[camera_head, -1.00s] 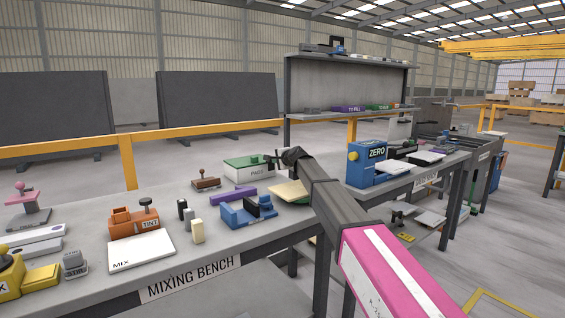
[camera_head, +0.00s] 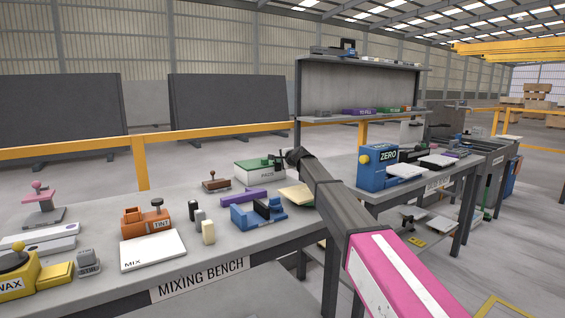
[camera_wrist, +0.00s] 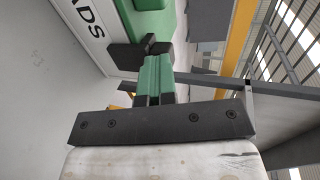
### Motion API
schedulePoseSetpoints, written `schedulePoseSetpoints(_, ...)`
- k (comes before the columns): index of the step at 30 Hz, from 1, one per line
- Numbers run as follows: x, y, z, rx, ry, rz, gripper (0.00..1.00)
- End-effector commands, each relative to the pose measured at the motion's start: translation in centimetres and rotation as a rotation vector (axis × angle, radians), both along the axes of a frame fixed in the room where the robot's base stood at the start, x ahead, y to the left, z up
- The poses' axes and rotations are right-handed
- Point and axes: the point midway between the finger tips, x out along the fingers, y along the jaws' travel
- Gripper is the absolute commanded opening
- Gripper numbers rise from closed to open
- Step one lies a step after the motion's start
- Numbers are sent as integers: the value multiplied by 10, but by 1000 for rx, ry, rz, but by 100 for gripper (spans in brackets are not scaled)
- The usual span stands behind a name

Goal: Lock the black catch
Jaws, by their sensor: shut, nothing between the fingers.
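A white box with a green lid (camera_head: 258,172), lettered PADS, stands at the back of the mixing bench. In the wrist view its green lid (camera_wrist: 153,5) and white lettered side fill the upper left. A black piece (camera_wrist: 126,56), which looks like the catch, sticks out at the box's edge. Whether it is locked I cannot tell. My gripper (camera_wrist: 153,62) has green fingers, shut and empty, with their tips close beside the black piece. Contact is unclear. In the head view my gripper (camera_head: 281,161) is at the box's right end, and the dark wrist hides part of it.
A blue holder (camera_head: 258,214), a purple bar (camera_head: 237,196) and a brown stamp (camera_head: 215,181) sit in front of the box. A pale yellow pad (camera_head: 297,196) lies under my arm. A blue ZERO machine (camera_head: 377,168) stands on the bench to the right.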

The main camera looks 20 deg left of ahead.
Motion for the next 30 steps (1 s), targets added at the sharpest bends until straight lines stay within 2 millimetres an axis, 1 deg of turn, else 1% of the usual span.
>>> schedulePoseSetpoints(5, 2, 1, 0, 0, 0, 0, 0)
schedulePoseSetpoints(11, -5, -7, 0, 0, 0, -1, 0)
schedulePoseSetpoints(14, -13, -16, 0, 0, 0, -2, 0)
schedulePoseSetpoints(18, -28, -35, 0, 1, 1, -3, 0)
schedulePoseSetpoints(27, -68, -81, 20, 1, -1, -3, 0)
schedulePoseSetpoints(30, -78, -92, 25, 1, -1, -3, 0)
